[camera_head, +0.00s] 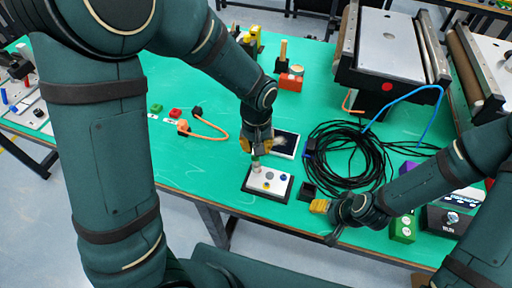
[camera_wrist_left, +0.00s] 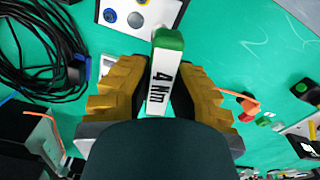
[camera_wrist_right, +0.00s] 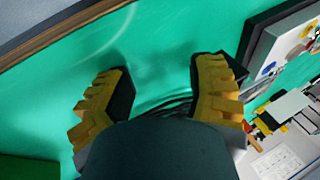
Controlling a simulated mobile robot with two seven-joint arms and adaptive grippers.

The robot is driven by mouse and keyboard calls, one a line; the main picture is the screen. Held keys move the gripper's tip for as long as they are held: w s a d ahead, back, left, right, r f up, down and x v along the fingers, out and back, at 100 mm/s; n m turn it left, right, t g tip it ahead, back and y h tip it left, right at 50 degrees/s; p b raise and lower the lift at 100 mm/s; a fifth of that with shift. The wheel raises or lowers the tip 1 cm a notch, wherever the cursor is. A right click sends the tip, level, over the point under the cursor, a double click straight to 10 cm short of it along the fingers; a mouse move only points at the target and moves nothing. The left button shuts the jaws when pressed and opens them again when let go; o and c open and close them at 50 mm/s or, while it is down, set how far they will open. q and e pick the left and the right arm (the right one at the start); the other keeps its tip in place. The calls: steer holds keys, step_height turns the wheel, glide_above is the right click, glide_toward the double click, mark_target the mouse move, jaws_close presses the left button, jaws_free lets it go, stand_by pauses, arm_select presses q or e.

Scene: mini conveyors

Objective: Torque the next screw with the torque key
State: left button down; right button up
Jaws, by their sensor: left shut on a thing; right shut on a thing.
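My left gripper (camera_head: 257,148) is shut on the torque key (camera_wrist_left: 164,75), a white bar with green ends marked "4 Nm" in the left wrist view. The key (camera_head: 255,160) points down at the upper left part of the white plate (camera_head: 259,188) on its black base. The plate carries several round parts, blue, grey and yellow; contact at the key's tip is too small to tell. My right gripper (camera_head: 319,206) is at the table's front edge, right of the plate.
A small black box (camera_head: 308,191) lies beside my right gripper. Coiled black cable (camera_head: 350,160) lies behind it. A dark-screened tablet (camera_head: 285,144) lies behind the plate. A green box (camera_head: 403,229) stands at the front right. Bare table lies left of the plate.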

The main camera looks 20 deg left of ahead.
arm_select(q)
steer(key=n, duration=0.3)
steer(key=shift+w+a+f, duration=0.15)
steer(key=shift+f, duration=0.25)
arm_select(e)
steer(key=shift+s+f, duration=0.25)
steer(key=shift+f, duration=0.7)
arm_select(q)
steer(key=shift+w+n+p, duration=0.1)
steer(key=shift+n+p, duration=0.25)
steer(key=shift+n, duration=0.55)
arm_select(e)
steer(key=shift+r, duration=0.1)
arm_select(q)
steer(key=n+p, duration=0.1)
steer(key=n, duration=0.1)
steer(key=shift+w+n, duration=0.15)
steer(key=shift+n, duration=0.25)
arm_select(e)
steer(key=shift+w+d+r+g, duration=0.15)
steer(key=shift+r+g, duration=0.15)
steer(key=shift+r, duration=0.1)
arm_select(q)
steer(key=shift+w+f+n, duration=0.1)
steer(key=shift+w+n, duration=0.05)
steer(key=shift+n, duration=0.55)
arm_select(e)
steer(key=shift+d+r, duration=0.1)
steer(key=shift+d, duration=0.1)
